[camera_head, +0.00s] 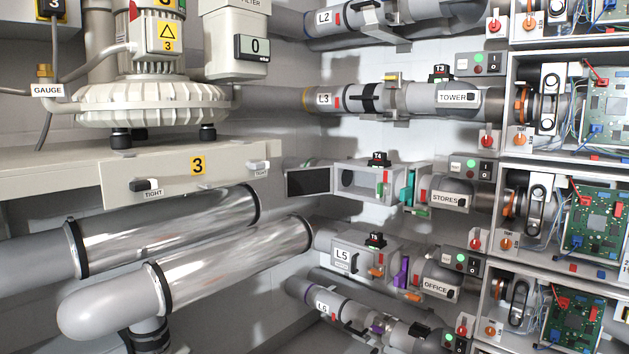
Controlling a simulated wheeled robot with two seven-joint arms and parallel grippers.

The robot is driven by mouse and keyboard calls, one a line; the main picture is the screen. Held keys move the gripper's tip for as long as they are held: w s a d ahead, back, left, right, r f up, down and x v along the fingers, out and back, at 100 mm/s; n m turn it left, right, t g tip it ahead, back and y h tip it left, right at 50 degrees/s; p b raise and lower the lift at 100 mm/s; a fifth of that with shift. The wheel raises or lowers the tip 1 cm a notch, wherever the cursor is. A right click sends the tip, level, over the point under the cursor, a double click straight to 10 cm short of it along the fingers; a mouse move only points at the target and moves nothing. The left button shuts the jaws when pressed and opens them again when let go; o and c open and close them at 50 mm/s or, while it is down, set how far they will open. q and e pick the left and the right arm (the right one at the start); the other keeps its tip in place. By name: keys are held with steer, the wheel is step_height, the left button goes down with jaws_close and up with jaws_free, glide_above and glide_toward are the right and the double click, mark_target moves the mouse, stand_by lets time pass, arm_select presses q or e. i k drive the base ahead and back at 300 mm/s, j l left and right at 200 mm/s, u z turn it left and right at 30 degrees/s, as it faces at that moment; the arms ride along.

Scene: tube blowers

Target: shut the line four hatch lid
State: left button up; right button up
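The line four hatch is the box (345,196) on the middle pipe, between the L3 line above and the L5 line below. Its front opening shows a hollow interior with a round port. The hatch lid (308,182), a dark panel with a light rim, stands swung out to the left of the opening. No L4 label can be read; it may be on the hidden face of the lid. A red latch or tab (386,177) sits at the right of the opening. Neither of my grippers is in view.
A teal gate (408,187) and the STORES box (450,199) lie right of the hatch. The closed L5 hatch (352,259) is below. Shiny ducts (165,228) fill the lower left. The blower bench (185,176) stands left. Circuit-board cabinets (594,215) line the right.

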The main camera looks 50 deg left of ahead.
mark_target(308, 182)
steer(key=u, duration=1.2)
